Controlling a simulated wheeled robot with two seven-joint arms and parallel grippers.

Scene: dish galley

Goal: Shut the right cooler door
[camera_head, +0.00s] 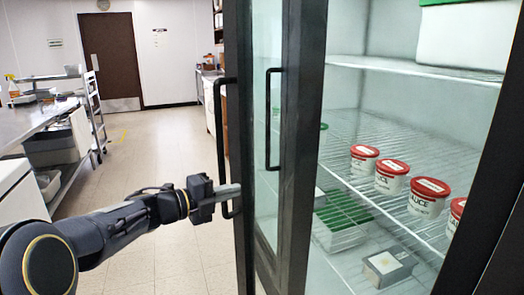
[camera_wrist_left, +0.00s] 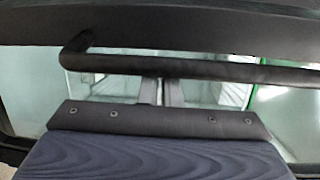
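The cooler stands on the right of the head view. A black-framed glass door (camera_head: 305,150) stands in front of its left part, and the right part of the interior is open to view. Two dark bar handles show: an outer one (camera_head: 222,110) on the left and another (camera_head: 268,115) to its right. My left gripper (camera_head: 231,191) is at the lower end of the outer handle. In the left wrist view the handle bar (camera_wrist_left: 190,69) crosses in front of the fingertips, which sit close together and look shut, not clamped around it. Contact is unclear. My right gripper is out of view.
Red-lidded sauce tubs (camera_head: 393,177) stand on a wire shelf (camera_head: 440,165); a green-topped container (camera_head: 343,218) and a grey box (camera_head: 388,268) are below. A metal counter (camera_head: 25,125) and rack (camera_head: 94,105) are on the left. The tiled floor (camera_head: 165,140) between is clear.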

